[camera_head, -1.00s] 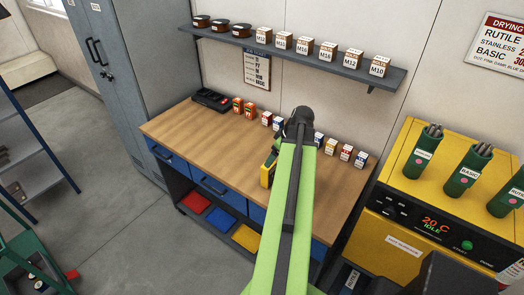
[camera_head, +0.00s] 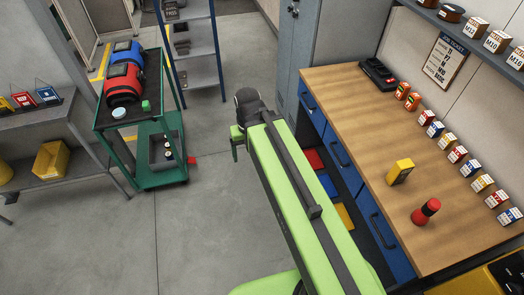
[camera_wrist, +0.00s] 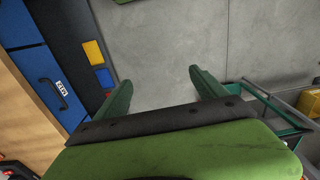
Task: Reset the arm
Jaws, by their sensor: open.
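My arm, lime green with a dark stripe, reaches out over the grey floor in the head view. My gripper (camera_head: 238,142) is at its far end, left of the workbench (camera_head: 345,95) and right of the green cart (camera_head: 183,130). The black wrist part hides some of it there. In the wrist view my gripper (camera_wrist: 160,82) shows two green fingers spread wide apart. Nothing is between them but bare floor behind.
A yellow block-like device (camera_head: 400,171) and a red and black cylinder (camera_head: 426,211) stand on the bench, with several small labelled boxes along its back. The cart carries a red bag (camera_head: 122,84) and a blue bag (camera_head: 126,53).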

